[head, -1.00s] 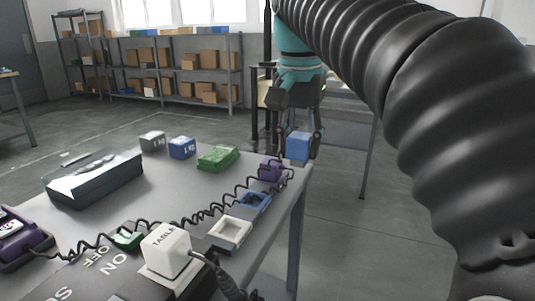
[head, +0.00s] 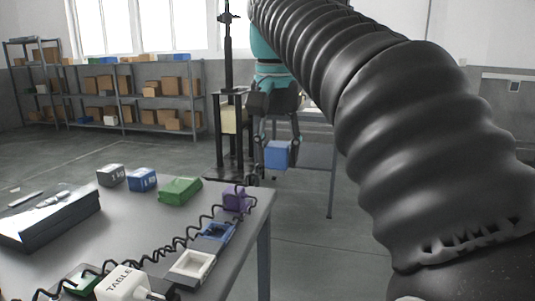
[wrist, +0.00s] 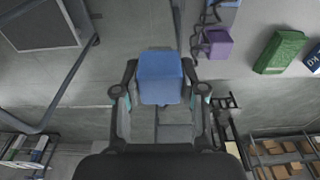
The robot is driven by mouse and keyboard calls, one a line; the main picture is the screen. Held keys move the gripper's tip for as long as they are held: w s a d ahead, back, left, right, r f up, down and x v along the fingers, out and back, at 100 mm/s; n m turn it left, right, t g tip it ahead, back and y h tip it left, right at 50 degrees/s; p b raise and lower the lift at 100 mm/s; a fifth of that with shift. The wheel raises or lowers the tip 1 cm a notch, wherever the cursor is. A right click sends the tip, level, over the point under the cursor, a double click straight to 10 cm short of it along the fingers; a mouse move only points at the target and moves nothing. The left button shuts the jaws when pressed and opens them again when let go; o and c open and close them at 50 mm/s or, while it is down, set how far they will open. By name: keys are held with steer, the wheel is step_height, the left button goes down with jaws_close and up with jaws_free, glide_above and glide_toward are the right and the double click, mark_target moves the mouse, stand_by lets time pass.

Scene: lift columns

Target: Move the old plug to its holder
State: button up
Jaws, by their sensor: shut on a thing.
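My gripper (head: 277,145) is shut on a blue block (head: 277,156), likely the plug, and holds it in the air beyond the table's far right corner. In the wrist view the blue block (wrist: 160,77) sits between the two fingers, apart from the table. A blue holder (head: 219,231) with a dark opening lies on the table near its right edge. A white holder (head: 191,266) with an empty square opening lies in front of it. A white plug marked TABLE (head: 122,284) stands at the lower left. No label shows on the held block.
A purple block (head: 236,198) with a coiled dark cord stands near the table's right edge, also in the wrist view (wrist: 217,43). A green block (head: 180,190), a blue weight (head: 142,180) and a grey weight (head: 111,176) stand farther back.

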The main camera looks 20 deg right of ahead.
steer(key=shift+r, duration=1.7)
steer(key=shift+a, duration=0.1)
steer(key=shift+w+a, duration=1.1)
steer(key=shift+a, duration=4.65)
steer(key=shift+d+f+b, duration=0.1)
steer(key=shift+f+b, duration=4.8)
steer(key=shift+f, duration=1.95)
steer(key=shift+p, duration=0.8)
